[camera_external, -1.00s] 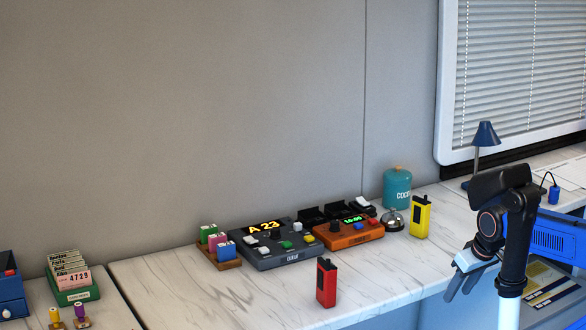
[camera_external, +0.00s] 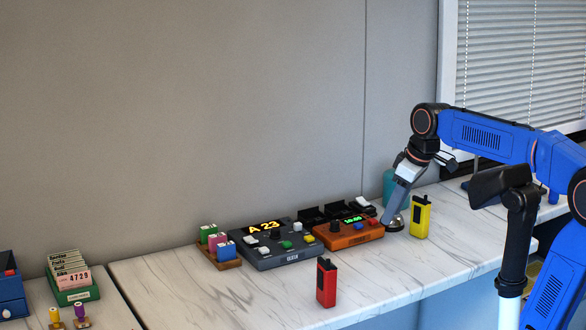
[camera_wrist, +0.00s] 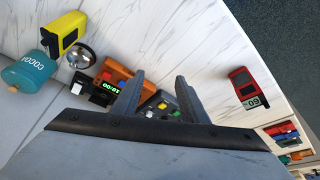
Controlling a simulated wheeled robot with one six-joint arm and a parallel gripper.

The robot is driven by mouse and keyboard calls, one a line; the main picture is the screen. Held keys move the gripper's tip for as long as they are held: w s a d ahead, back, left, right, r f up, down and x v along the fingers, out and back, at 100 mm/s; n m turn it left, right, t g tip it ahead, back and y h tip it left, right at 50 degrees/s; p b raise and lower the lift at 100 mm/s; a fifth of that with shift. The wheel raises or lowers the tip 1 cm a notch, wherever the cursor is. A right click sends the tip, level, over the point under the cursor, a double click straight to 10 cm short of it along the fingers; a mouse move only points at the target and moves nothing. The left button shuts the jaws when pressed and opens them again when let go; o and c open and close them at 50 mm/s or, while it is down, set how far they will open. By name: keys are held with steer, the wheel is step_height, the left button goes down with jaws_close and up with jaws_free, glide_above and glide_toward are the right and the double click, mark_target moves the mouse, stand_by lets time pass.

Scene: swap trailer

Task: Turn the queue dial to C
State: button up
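The dark grey queue console (camera_external: 262,259) sits on the marble counter, its lit display (camera_external: 264,227) reading "A 23". A small dark knob, which looks like the queue dial (camera_external: 275,235), is just below the display; I cannot read a pointer on it. My gripper (camera_external: 390,212) is to the right of the console, above the counter by the bell, apart from the dial. In the wrist view my gripper (camera_wrist: 160,78) has its two fingers spread with nothing between them. Part of the grey console (camera_wrist: 164,103) shows beyond and between the fingers; the dial cannot be made out there.
An orange console (camera_external: 347,238) stands right of the grey one. A yellow handset (camera_external: 420,217), a teal canister (camera_external: 393,184) and the bell (camera_wrist: 82,57) are close to my gripper. A red handset (camera_external: 326,284) stands in front. Colored blocks (camera_external: 226,249) sit at the left.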

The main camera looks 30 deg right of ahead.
steer(key=w+a+r+n+y, duration=0.1)
steer(key=w+a+r+n, duration=0.15)
steer(key=w, duration=0.25)
steer(key=w+a+r+n, duration=0.1)
steer(key=w+a+r, duration=0.1)
steer(key=w+a, duration=0.25)
steer(key=n+g+y, duration=0.1)
steer(key=n+g, duration=0.1)
steer(key=n, duration=0.2)
glide_toward(276, 228)
steer(key=shift+m, duration=0.25)
steer(key=x, duration=0.8)
steer(key=shift+a+f, duration=0.15)
steer(key=shift+f, duration=0.05)
steer(key=shift+c, duration=0.6)
jaws_close()
